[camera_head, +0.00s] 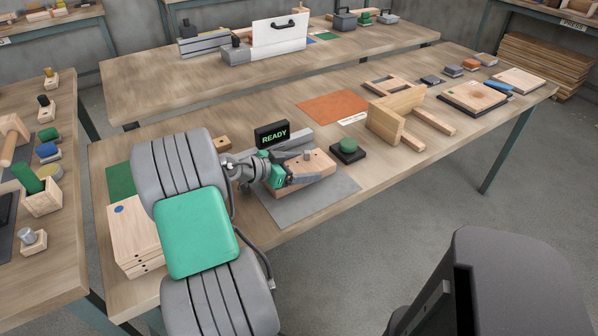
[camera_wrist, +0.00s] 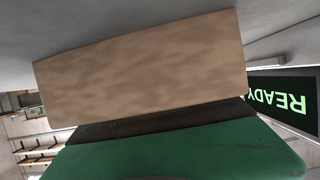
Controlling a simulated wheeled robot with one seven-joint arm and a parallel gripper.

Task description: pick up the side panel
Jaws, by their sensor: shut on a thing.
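The side panel (camera_head: 318,161) is a pale wooden board with small dark holes in its face, seen by the grey mat near the table's front edge. My gripper (camera_head: 287,180), with green and grey parts, is shut on it. In the wrist view the panel (camera_wrist: 140,65) fills the upper middle as a plain wood face, close against my dark finger pad and green gripper body (camera_wrist: 170,150). My gripper and arm hide part of the panel in the head view. I cannot tell whether the panel touches what lies below it.
A black READY sign (camera_head: 272,134) stands just behind my gripper; it appears upside down in the wrist view (camera_wrist: 285,100). A green button on a black base (camera_head: 347,151) is to the right. A grey mat (camera_head: 322,200) lies below. Stacked wooden boards (camera_head: 130,232) stand at left.

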